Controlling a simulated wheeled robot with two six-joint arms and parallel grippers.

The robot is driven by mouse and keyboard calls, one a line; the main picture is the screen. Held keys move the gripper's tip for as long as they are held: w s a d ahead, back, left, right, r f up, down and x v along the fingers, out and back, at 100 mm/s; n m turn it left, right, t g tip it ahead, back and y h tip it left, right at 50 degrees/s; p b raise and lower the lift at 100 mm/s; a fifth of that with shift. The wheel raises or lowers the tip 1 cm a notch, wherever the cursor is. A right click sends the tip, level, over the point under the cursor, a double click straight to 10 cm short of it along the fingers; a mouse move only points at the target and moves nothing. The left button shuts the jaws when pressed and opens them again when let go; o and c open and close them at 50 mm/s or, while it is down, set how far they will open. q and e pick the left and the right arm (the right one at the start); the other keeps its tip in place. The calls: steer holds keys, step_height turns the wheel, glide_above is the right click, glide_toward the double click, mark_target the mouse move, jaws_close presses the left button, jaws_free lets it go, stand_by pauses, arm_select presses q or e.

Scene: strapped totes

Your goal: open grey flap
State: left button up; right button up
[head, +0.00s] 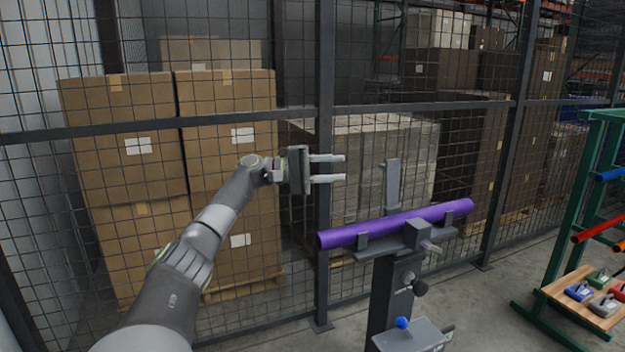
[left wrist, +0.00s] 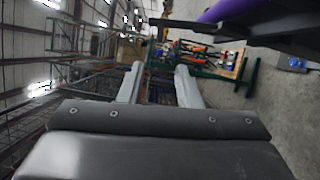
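A stand (head: 388,290) holds a purple tube (head: 400,222), which lies across its grey cradle, slightly tilted up to the right. A grey flat piece (head: 391,185), which looks like the flap, stands upright behind the tube and does not lie over it. My left gripper (head: 340,168) is open and empty, with its two fingers pointing right. It is above the tube's left part, to the left of the upright piece and apart from it. In the left wrist view, the tube (left wrist: 228,8) is at the top and nothing is between the fingers (left wrist: 159,84). My right gripper is not in view.
A wire mesh fence (head: 325,130) runs close behind, with boxes (head: 230,150) beyond it. A green rack (head: 577,200) with a wooden shelf stands at the right.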

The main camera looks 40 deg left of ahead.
arm_select(q)
steer(key=b+v, duration=0.1)
steer(key=v, duration=0.4)
stand_by(0.4)
